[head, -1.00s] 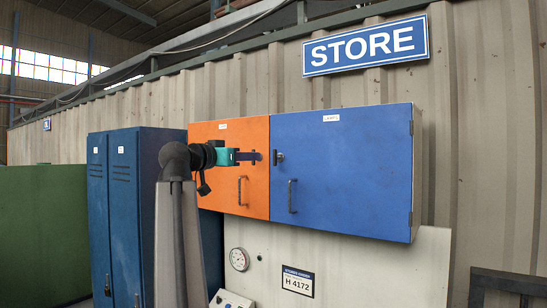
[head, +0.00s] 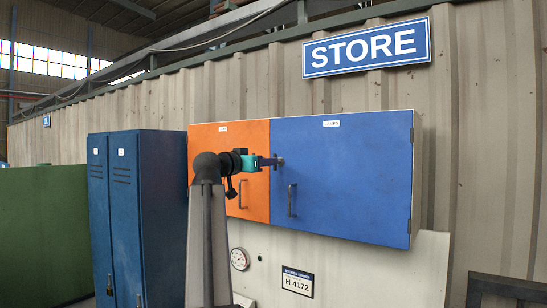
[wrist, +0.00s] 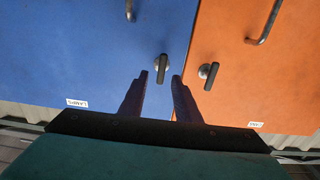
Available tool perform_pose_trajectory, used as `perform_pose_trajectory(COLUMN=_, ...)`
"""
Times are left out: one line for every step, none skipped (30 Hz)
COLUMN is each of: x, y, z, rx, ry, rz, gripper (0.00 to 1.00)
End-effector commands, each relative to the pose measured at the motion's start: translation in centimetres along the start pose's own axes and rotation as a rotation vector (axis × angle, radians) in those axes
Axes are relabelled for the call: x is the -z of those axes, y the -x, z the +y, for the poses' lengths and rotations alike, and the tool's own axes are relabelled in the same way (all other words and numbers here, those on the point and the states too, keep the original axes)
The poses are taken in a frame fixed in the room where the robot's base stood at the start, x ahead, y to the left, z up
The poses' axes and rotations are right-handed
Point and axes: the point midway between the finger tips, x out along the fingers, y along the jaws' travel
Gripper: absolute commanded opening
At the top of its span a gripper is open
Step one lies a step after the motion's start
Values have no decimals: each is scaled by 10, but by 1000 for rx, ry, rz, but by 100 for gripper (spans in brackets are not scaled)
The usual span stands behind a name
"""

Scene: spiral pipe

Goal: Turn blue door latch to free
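The blue door (head: 350,190) is closed, labelled LAMPS. Its small dark latch (wrist: 161,68) sits near the edge beside the orange door; it also shows at my fingertips in the head view (head: 280,162). In the wrist view the latch's bar runs roughly up and down the picture. My gripper (wrist: 160,76) is open, one fingertip on each side of the latch's bar in the picture. I cannot tell whether the fingers touch it or how far they reach around it. In the head view my gripper (head: 271,162) points right, at the latch.
The orange door (head: 255,205) is closed beside the blue one; its own latch (wrist: 209,74) lies just right of my right finger in the wrist view. The blue door's pull handle (head: 291,199) hangs below its latch. Blue lockers (head: 130,220) stand left.

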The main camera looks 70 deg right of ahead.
Motion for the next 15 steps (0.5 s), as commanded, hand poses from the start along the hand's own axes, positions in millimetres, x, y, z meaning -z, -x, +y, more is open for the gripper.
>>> perform_pose_trajectory(x=4, y=-9, z=0, rx=-2, ry=1, rz=-1, gripper=30)
perform_pose_trajectory(x=4, y=-12, z=0, rx=-2, ry=0, rz=-1, gripper=30)
perform_pose_trajectory(x=3, y=-18, z=0, rx=-2, ry=0, rz=-1, gripper=30)
perform_pose_trajectory(x=3, y=-21, z=0, rx=-1, ry=1, rz=-1, gripper=30)
perform_pose_trajectory(x=3, y=-25, z=0, rx=-1, ry=1, rz=-1, gripper=30)
perform_pose_trajectory(x=2, y=-29, z=0, rx=-1, ry=1, rz=-1, gripper=30)
perform_pose_trajectory(x=2, y=-31, z=0, rx=-1, ry=1, rz=-1, gripper=30)
perform_pose_trajectory(x=2, y=-34, z=0, rx=-1, ry=1, rz=-1, gripper=30)
perform_pose_trajectory(x=2, y=-36, z=0, rx=-1, ry=0, rz=-1, gripper=30)
perform_pose_trajectory(x=2, y=-38, z=0, rx=-1, ry=0, rz=-1, gripper=30)
perform_pose_trajectory(x=1, y=-39, z=0, rx=0, ry=0, rz=-1, gripper=30)
perform_pose_trajectory(x=1, y=-40, z=0, rx=0, ry=0, rz=-1, gripper=30)
perform_pose_trajectory(x=1, y=-41, z=0, rx=0, ry=0, rz=-1, gripper=30)
perform_pose_trajectory(x=1, y=-42, z=0, rx=0, ry=0, rz=0, gripper=30)
perform_pose_trajectory(x=0, y=-42, z=0, rx=0, ry=0, rz=0, gripper=30)
